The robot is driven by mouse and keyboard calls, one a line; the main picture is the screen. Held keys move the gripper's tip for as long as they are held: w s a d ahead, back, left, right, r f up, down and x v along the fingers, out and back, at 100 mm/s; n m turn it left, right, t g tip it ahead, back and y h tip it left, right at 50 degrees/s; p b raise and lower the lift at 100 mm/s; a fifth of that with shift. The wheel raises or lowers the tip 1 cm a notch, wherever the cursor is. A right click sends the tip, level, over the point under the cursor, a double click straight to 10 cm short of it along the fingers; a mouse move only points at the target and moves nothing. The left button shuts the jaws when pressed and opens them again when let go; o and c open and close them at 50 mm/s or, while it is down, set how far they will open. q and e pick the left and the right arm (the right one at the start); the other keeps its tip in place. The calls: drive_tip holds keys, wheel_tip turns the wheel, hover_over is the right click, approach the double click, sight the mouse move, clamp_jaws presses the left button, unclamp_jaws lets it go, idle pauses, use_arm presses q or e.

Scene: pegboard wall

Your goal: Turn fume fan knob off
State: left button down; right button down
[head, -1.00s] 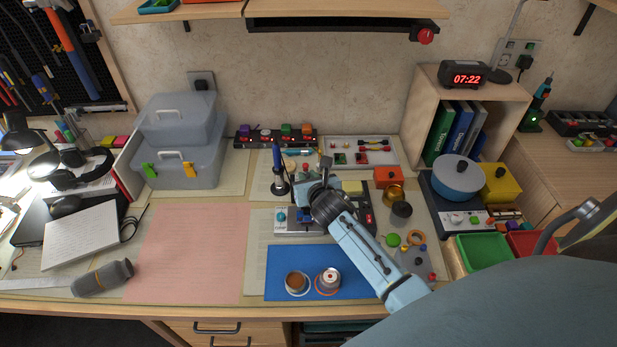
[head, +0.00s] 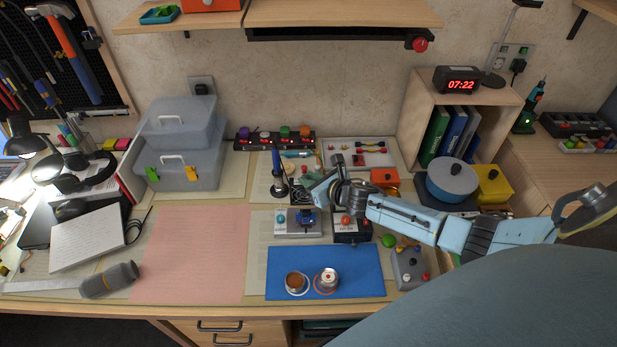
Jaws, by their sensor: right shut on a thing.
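A red knob (head: 420,44) sits at the right end of a long black bar (head: 330,36) under the shelf; it looks like the fume fan knob, but I see no label and cannot read its setting. My right gripper (head: 314,191) is well below and left of this knob, low over the middle of the desk. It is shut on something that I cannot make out. Below its tips is a grey box (head: 298,236) with a teal knob and a blue part. My left gripper is not in view.
A black box (head: 352,237) with red and orange knobs stands under my right arm. A soldering iron in its stand (head: 279,184) is left of the gripper. A shelf cubby (head: 408,128) with books and a clock stands at right. The pink mat (head: 190,250) is clear.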

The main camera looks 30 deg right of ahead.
drive_tip(key=shift+w+d+f+n+y+b, duration=0.1)
drive_tip(key=shift+d+n+y+b, duration=0.25)
drive_tip(key=shift+n+y, duration=0.25)
drive_tip(key=n+g+y+b, duration=0.1)
drive_tip(key=b, duration=0.1)
drive_tip(key=n+g+y+b, duration=0.1)
drive_tip(key=n+y+b, duration=0.1)
drive_tip(key=b, duration=0.1)
drive_tip(key=n+y+b, duration=0.1)
drive_tip(key=y+b, duration=0.1)
drive_tip(key=shift+w+d+f+n+g, duration=0.15)
drive_tip(key=shift+d+n+g, duration=0.15)
drive_tip(key=shift+n+g, duration=0.1)
drive_tip(key=shift+w+r+n+g+y+b, duration=0.1)
drive_tip(key=shift+r+n+g+y+b, duration=0.3)
drive_tip(key=shift+b, duration=0.75)
drive_tip(key=shift+f, duration=0.15)
drive_tip(key=c, duration=1.3)
unclamp_jaws()
